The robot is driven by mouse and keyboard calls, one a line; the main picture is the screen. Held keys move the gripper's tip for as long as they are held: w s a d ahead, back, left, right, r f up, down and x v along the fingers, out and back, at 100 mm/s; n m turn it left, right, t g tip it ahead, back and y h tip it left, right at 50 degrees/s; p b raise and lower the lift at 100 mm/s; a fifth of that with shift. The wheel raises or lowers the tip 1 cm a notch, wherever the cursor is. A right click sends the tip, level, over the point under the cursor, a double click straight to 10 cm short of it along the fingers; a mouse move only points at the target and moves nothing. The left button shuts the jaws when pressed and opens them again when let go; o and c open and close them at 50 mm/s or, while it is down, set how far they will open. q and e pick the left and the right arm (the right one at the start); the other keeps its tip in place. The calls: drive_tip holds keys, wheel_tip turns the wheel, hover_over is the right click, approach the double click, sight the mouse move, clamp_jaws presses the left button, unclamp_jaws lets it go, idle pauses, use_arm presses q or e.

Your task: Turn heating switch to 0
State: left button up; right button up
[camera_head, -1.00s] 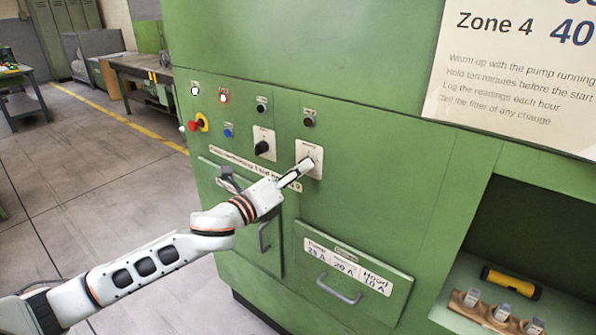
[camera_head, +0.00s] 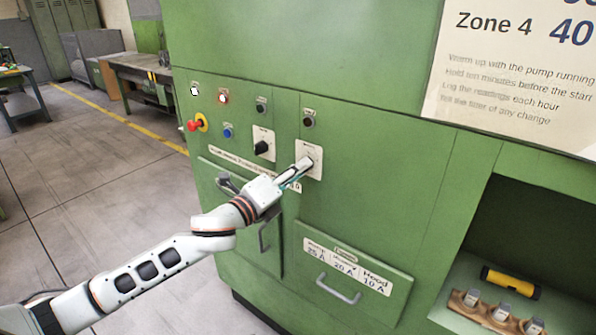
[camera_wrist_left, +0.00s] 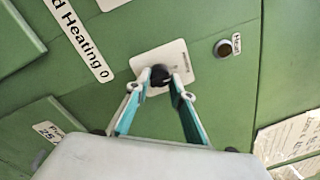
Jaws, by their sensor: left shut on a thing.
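The heating switch is a black rotary knob (camera_wrist_left: 159,76) on a white plate (camera_wrist_left: 181,58) on the green machine front. The same plate shows in the head view (camera_head: 316,151), where my gripper mostly hides the knob. My left gripper (camera_head: 305,163) reaches the plate from the lower left. In the left wrist view its two fingers (camera_wrist_left: 160,84) are closed on the knob, one on each side. The knob's pointer direction is hidden by the fingers. A label strip ending in "Heating 0" (camera_wrist_left: 82,38) is beside it. My right gripper is not in view.
A second black switch (camera_head: 262,147) is on a plate to the left. A red emergency button (camera_head: 196,125) and small round buttons are near it. Drawers with handles (camera_head: 339,290) are below. An open recess at right holds a yellow-black cylinder (camera_head: 511,283).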

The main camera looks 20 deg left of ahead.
use_arm(q)
drive_tip(key=o, duration=1.1)
drive_tip(key=v, duration=1.2)
drive_tip(key=shift+a, duration=0.1)
